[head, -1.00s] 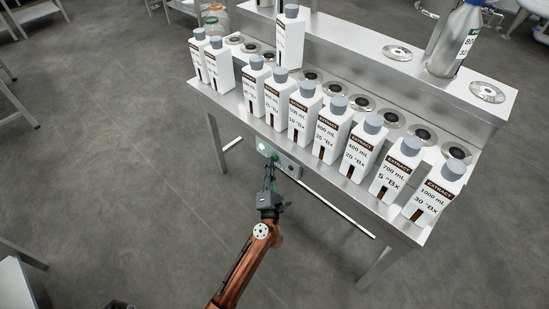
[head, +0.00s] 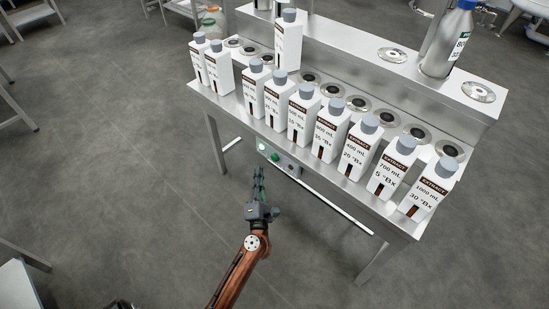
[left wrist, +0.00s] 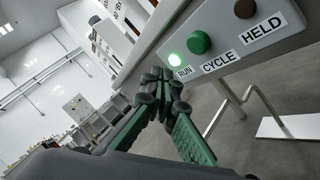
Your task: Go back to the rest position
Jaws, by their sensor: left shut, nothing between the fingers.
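My left gripper (head: 258,172) is shut and empty in the head view, in front of the steel table's front edge. It stands apart from the small control box (head: 278,158) under that edge. In the left wrist view the gripper (left wrist: 165,82) has its green-padded fingers together, close below the box (left wrist: 215,35). A white lamp glows above the label RUN (left wrist: 174,60). A green button (left wrist: 199,42) sits by CYCLE and a dark red-brown one (left wrist: 245,8) by HELD. My right gripper is out of view.
The steel table (head: 330,185) bears a row of several white extract bottles (head: 300,115). One bottle (head: 288,45) stands on the raised back shelf, with a steel flask (head: 447,45) farther right. A white rail (head: 325,205) runs below the table front. The floor (head: 110,170) at left is clear.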

